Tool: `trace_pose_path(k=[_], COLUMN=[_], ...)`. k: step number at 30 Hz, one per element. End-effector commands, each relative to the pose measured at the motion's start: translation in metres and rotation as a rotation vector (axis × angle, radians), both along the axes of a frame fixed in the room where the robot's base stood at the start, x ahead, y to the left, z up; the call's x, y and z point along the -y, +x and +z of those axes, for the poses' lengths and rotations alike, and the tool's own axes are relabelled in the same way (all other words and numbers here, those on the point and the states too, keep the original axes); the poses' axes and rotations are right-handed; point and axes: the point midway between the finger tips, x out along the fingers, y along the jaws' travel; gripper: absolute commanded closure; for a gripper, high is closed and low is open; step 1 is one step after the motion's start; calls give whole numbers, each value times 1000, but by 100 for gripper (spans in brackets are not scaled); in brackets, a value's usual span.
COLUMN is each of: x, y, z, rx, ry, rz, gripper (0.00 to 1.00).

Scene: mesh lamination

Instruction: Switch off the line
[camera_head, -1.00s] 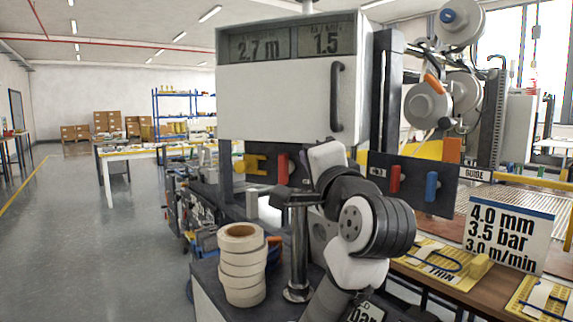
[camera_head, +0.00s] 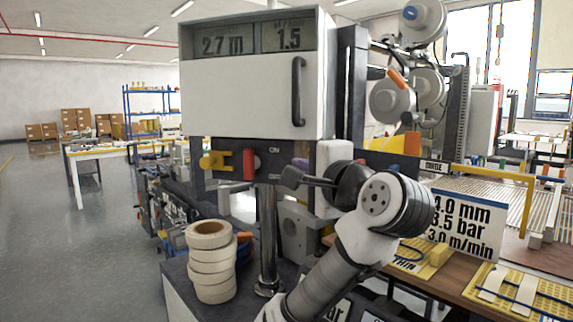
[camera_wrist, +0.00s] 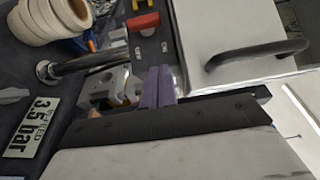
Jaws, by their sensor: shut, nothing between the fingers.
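The line's machine has a white cabinet (camera_head: 243,98) with a dark switch panel (camera_head: 222,180) below it. In the wrist view the red lever (camera_wrist: 143,22) lies above and left of my fingers. My gripper (camera_head: 300,163) is right of the red lever, apart from it, its purple fingers partly hidden by my wrist. In the wrist view my gripper (camera_wrist: 158,86) has its fingers together, with nothing between them. The displays (camera_head: 257,39) read 2.7 m and 1.5.
A yellow part (camera_head: 215,160) sits left of the red lever. A metal post (camera_head: 268,240) and a stack of tape rolls (camera_head: 210,262) stand below, in front of the panel. The cabinet's dark handle (camera_head: 298,92) juts out above my gripper. Open floor lies left.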

Motion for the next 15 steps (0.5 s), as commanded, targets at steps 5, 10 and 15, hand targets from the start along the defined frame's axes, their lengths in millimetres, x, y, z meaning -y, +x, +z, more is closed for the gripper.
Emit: trace_pose_path(k=[5, 10, 15], x=[-9, -20, -33], y=[14, 47, 81], z=[1, 0, 1], rx=[0, -9, -7], ry=[3, -2, -3], rz=[9, 6, 6], gripper=[100, 100, 100])
